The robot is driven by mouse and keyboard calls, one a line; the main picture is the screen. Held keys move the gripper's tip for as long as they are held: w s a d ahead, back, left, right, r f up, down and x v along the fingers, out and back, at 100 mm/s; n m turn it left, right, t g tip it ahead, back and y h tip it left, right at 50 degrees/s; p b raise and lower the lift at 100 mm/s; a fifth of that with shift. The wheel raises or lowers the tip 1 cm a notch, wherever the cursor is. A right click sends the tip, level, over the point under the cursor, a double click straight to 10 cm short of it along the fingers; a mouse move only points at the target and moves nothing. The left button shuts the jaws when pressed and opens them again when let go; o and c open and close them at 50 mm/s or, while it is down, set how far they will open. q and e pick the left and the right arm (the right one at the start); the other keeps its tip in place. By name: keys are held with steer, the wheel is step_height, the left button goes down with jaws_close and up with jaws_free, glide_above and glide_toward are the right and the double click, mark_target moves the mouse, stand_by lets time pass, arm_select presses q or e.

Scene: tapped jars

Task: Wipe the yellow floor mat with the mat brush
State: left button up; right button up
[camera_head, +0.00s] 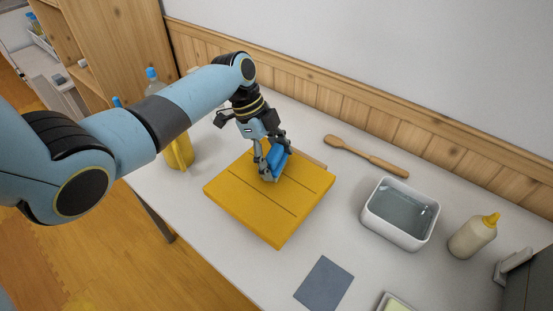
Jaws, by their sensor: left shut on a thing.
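The yellow mat (250,212) lies on the white table and looks like a thick square slab with thin dark lines across its top. My left gripper (271,171) is over the far part of the mat, pointing down. It is shut on a blue brush (279,160), which is at or just above the mat's top; I cannot tell whether it touches. The gripper's fingers hide part of the brush. My right gripper is not in view.
A wooden spoon (365,156) lies behind the mat. A white basin (400,213) stands to the right, with a cream bottle (473,236) beyond it. A dark grey cloth (324,283) lies in front. A blue-capped bottle (153,82) stands at left.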

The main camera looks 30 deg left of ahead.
arm_select(q)
steer(key=shift+w+a+b, duration=0.2)
steer(key=shift+a+b, duration=0.4)
steer(key=shift+a, duration=2.15)
step_height(320, 180, up, 7)
steer(key=p, duration=0.6)
